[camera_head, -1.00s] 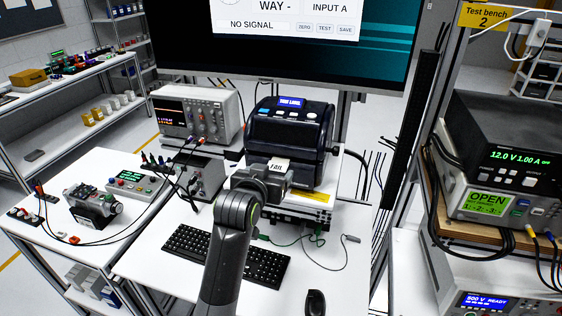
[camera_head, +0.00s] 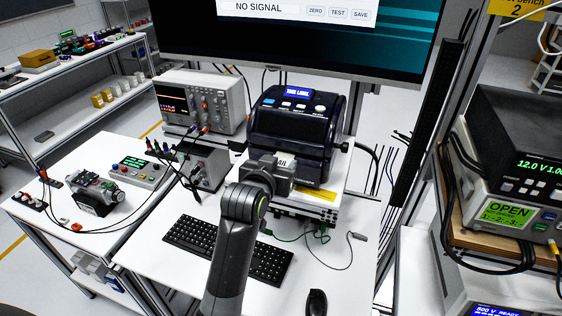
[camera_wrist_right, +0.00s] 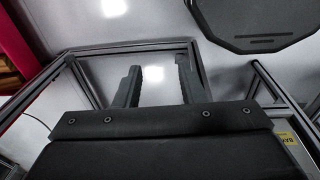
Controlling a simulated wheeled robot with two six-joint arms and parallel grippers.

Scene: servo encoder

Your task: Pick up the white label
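The white label (camera_head: 282,161) with dark lettering shows at the front of the dark blue label printer (camera_head: 293,130), in the head view. My left gripper (camera_head: 279,173) is right at the label, and its body covers part of it. Its fingertips are hidden from this side, so I cannot tell whether they are closed on the label. In the right wrist view my right gripper (camera_wrist_right: 158,85) has its two fingers apart with nothing between them, away from the label.
A black keyboard (camera_head: 228,249) and mouse (camera_head: 316,302) lie on the white bench in front. An oscilloscope (camera_head: 202,104) stands left of the printer, with cables beside it. A large monitor (camera_head: 300,38) hangs behind. Stacked instruments (camera_head: 510,150) stand at the right.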

